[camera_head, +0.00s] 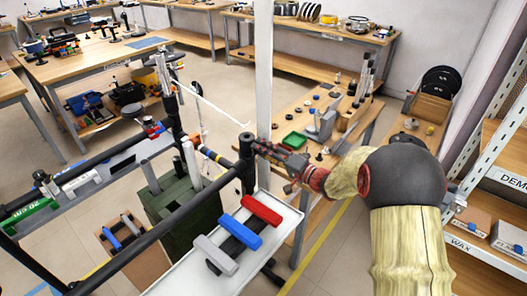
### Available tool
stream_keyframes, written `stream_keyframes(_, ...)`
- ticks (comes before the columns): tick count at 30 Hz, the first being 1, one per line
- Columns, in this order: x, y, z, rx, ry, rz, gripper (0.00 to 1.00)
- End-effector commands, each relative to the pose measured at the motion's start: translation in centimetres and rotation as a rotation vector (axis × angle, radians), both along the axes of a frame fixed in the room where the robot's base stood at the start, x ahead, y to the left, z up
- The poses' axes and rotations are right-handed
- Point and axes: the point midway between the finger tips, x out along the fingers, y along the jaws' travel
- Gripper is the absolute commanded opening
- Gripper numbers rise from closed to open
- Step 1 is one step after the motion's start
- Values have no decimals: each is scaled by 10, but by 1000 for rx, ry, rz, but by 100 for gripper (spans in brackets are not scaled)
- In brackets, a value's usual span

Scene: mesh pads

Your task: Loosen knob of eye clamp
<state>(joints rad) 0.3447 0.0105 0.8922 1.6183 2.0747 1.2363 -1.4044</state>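My arm comes in from the lower right. My gripper (267,151) points left, its fingertips close to the top of a black upright post (247,178). A dark fitting (246,146) sits at the top of this post and may be the eye clamp. Its knob is too small to make out and may be hidden by the fingers. I cannot tell whether the fingers touch the fitting, nor whether they are open or shut.
A white tray (188,287) below the gripper carries red, blue and grey bars. Black rails (150,248) run to the left. A green bin (178,212) stands behind them. A white upright (263,75) and a wooden bench (287,112) with small parts stand behind my gripper.

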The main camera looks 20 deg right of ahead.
Motion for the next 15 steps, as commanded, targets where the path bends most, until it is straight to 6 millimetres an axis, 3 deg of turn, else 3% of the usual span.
stream_keyframes(11, -1, -1, 1, 0, -2, -2, 49)
stream_keyframes(15, -9, -9, 1, 1, -1, -4, 49)
